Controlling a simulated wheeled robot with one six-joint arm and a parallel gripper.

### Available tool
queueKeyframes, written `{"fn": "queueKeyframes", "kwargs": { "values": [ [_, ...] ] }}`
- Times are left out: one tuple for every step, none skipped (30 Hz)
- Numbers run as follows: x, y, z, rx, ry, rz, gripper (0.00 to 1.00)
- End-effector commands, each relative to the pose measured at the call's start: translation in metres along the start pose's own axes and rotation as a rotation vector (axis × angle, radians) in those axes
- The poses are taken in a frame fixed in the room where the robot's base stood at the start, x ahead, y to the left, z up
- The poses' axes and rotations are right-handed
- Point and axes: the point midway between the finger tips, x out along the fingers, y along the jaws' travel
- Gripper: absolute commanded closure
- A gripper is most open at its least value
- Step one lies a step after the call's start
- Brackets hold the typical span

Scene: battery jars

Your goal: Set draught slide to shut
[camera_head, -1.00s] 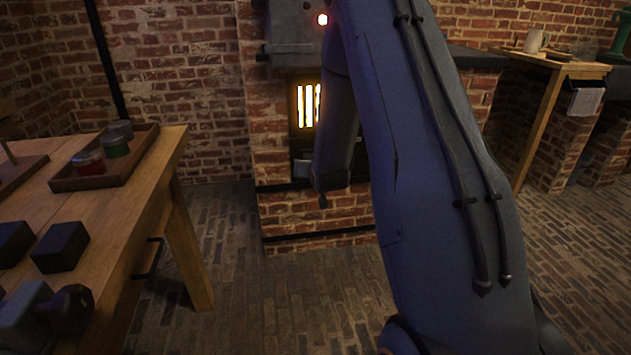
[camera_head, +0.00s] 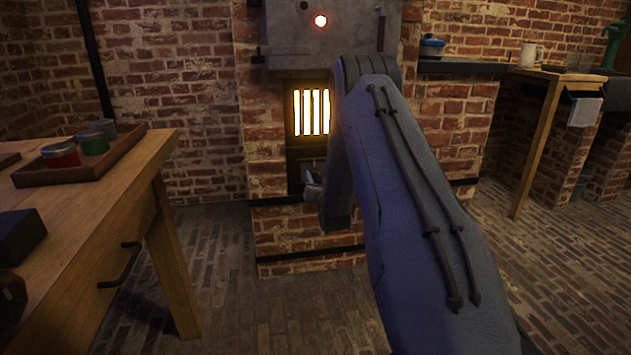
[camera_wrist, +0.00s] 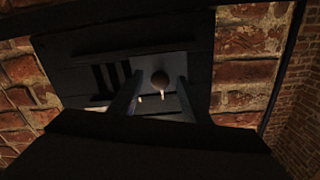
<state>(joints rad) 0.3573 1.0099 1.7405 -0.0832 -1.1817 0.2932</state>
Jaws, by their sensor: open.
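The draught slide (camera_wrist: 178,63) is a grey plate with a round dark knob (camera_wrist: 160,77) in the wrist view. Dark vertical slots (camera_wrist: 105,78) show to the left of the plate. My gripper (camera_wrist: 160,90) is open, with one finger on each side of the knob as seen from the wrist. I cannot tell whether the fingertips reach to the knob's depth, and nothing is gripped. In the head view my gripper (camera_head: 312,184) is in front of the stove's lower front, below the glowing grate (camera_head: 312,112). My arm hides part of that area.
The brick stove (camera_head: 275,225) has a grey metal top section (camera_head: 290,30) with a red light. A wooden table (camera_head: 95,215) with a tray (camera_head: 125,143) of jars stands at left. A side table (camera_head: 535,85) with a mug stands at right. The brick floor between is clear.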

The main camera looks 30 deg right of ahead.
Motion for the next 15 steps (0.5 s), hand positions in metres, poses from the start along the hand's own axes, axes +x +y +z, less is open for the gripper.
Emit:
{"fn": "queueKeyframes", "kwargs": {
  "values": [
    [0.006,0.000,0.001,0.000,0.002,-0.001,0.57],
    [0.009,0.000,0.001,0.000,0.002,-0.001,0.57],
    [0.012,0.000,0.001,0.000,0.001,0.000,0.57],
    [0.013,0.000,0.001,0.000,0.000,0.000,0.57],
    [0.015,0.000,0.001,0.000,0.000,0.000,0.57],
    [0.016,0.000,0.000,0.000,0.000,0.000,0.57],
    [0.017,0.000,0.000,0.000,0.000,0.000,0.57],
    [0.017,0.000,0.000,0.000,0.000,0.000,0.57],
    [0.018,0.000,0.000,0.000,0.000,0.000,0.57],
    [0.018,0.000,0.000,0.000,0.000,0.000,0.57],
    [0.018,0.000,0.000,0.000,-0.001,0.000,0.57],
    [0.017,0.000,0.000,0.000,-0.001,0.000,0.57],
    [0.017,0.000,0.000,0.000,-0.001,0.000,0.57],
    [0.017,0.000,0.000,0.000,-0.001,0.000,0.57],
    [0.017,0.000,0.000,0.000,-0.001,0.000,0.62]
  ]
}}
